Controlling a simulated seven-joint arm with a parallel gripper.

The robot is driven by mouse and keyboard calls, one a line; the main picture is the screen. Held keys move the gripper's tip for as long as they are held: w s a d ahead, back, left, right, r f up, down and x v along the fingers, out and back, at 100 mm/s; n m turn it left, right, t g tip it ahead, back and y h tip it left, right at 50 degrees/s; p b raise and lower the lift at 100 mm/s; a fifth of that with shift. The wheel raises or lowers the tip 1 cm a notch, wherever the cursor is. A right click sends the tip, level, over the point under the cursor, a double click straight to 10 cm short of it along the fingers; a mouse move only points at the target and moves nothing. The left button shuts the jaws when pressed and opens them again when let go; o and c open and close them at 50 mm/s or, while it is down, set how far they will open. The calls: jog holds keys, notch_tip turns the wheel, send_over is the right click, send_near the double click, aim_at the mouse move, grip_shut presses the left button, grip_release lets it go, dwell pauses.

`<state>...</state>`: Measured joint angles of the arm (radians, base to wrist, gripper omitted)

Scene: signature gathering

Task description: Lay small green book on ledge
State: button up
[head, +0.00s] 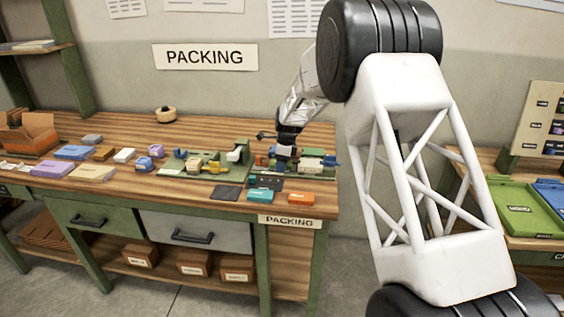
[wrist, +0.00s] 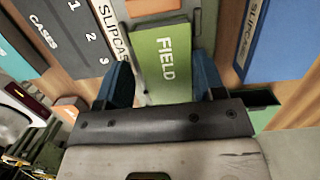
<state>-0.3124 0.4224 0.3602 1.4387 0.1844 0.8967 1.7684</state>
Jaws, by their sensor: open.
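A small green book marked FIELD (wrist: 163,50) shows in the wrist view, between the two blue fingers of my gripper (wrist: 162,80). The fingers are open, one on each side of it. Whether either finger touches the book is unclear. In the head view my gripper (head: 284,152) is over the right part of the packing bench (head: 120,128), among small items. I cannot pick out the green book there. No surface is clearly identifiable as the ledge; a wooden shelf (head: 22,51) with flat items is at the upper left.
In the wrist view, a dark CASES panel (wrist: 55,45) and SLIPCASE labels (wrist: 112,28) flank the book. A teal box (head: 260,195) and an orange box (head: 299,199) lie near the bench's front edge.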

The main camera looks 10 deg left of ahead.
aim_at(288, 164)
notch_tip(288, 164, up, 12)
jog(key=d, duration=0.1)
jog(key=shift+w+d, duration=0.25)
jog(key=shift+d, duration=0.15)
jog(key=shift+r, duration=0.1)
dwell(0.5)
jog(key=s+d+r+n+t, duration=0.1)
jog(key=s+d+r+n, duration=0.2)
jog(key=s+d+r, duration=0.45)
jog(key=s+d+r+n, duration=0.25)
jog(key=s+d, duration=0.25)
jog(key=s, duration=0.6)
jog(key=s+d+r+n+t, duration=0.1)
jog(key=s+d+r+n, duration=0.2)
jog(key=s+d+r, duration=0.35)
jog(key=s+d+f+n, duration=0.2)
jog(key=s+d+n, duration=0.1)
jog(key=s, duration=0.8)
jog(key=s+d+f+n+h, duration=0.1)
jog(key=s+d+f+n, duration=0.1)
jog(key=s, duration=1)
jog(key=s+d+f+n, duration=0.3)
jog(key=s+d, duration=0.3)
jog(key=s, duration=0.6)
jog(key=shift+n+t+h, duration=0.4)
jog(key=shift+n, duration=0.25)
